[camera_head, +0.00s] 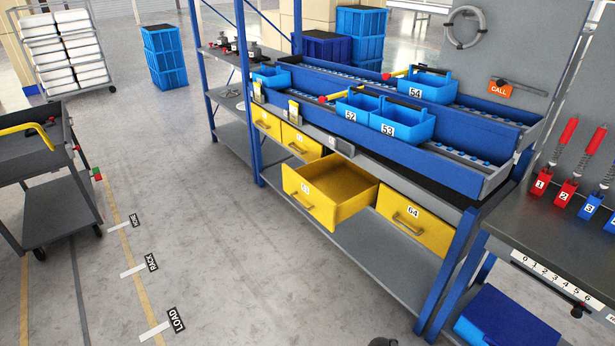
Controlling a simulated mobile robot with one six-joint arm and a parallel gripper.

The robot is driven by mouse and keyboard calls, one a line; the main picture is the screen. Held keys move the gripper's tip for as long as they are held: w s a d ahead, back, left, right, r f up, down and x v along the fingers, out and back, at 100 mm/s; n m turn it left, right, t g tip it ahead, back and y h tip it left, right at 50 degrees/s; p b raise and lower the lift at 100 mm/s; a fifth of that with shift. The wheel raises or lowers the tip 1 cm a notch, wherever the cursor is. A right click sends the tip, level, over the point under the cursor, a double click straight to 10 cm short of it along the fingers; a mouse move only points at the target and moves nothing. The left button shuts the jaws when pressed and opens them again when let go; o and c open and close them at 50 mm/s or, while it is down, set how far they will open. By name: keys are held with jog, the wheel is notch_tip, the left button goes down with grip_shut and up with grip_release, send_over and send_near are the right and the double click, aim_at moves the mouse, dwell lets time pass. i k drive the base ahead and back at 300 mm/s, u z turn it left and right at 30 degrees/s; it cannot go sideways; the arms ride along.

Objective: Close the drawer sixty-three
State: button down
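A yellow drawer (322,207) stands pulled out from under the blue workbench rack. Its front label is small and hard to read, but it sits directly left of the drawer marked 64 (412,228), so it fits sixty-three. Its inside looks empty, and its front faces the lower left. Drawer 64 is shut. Two more yellow drawers (266,121) (301,142) to the left look shut. My gripper is not seen. Only a small dark rounded shape shows at the bottom edge, and I cannot tell what it is.
Blue bins 52 (357,107), 53 (402,122) and 54 (426,86) sit on the rack above. A grey lower shelf (375,254) runs beneath the drawers. A blue post (450,272) stands at right. The floor (230,250) in front is clear; a dark cart (50,190) stands left.

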aim_at(332, 188)
jog(key=i, duration=1)
jog(key=z, duration=0.9)
jog(key=k, duration=0.15)
jog(key=u, duration=2.4)
jog(key=k, duration=0.15)
jog(key=u, duration=1.6)
